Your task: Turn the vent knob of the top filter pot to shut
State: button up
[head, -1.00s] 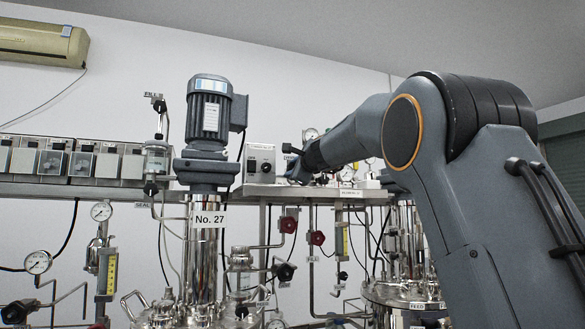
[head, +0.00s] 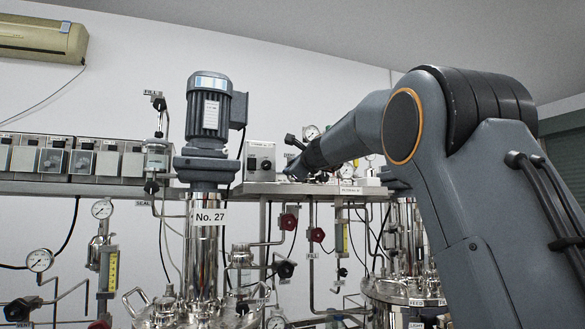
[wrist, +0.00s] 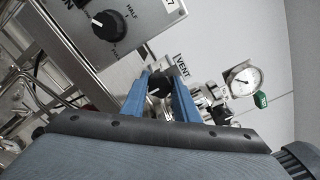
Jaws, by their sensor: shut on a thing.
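In the wrist view, my gripper (wrist: 160,80) has its two blue fingers closed on the sides of a black vent knob (wrist: 159,88). A tilted white VENT label (wrist: 182,66) is just beyond the right finger. The fingers hide parts of the knob, and I cannot read its pointer position. The filter pot's body cannot be made out behind the fingers. In the head view, my gripper (head: 291,173) is small and dark at the shelf, right of a grey control box, and the knob is hidden there.
The grey control box (wrist: 122,18) with a black dial (wrist: 105,24) stands close to the left of my fingers. A round gauge (wrist: 243,80) and a green tag (wrist: 260,100) are at the right. The No. 27 motor column (head: 208,130) stands left of my arm.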

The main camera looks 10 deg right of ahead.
jog(key=o, duration=1.1)
jog(key=shift+c, duration=0.2)
jog(key=shift+s, duration=0.1)
jog(key=s+d+b, duration=0.1)
jog(key=s+b, duration=0.2)
jog(key=s, duration=0.4)
jog(key=shift+s, duration=0.25)
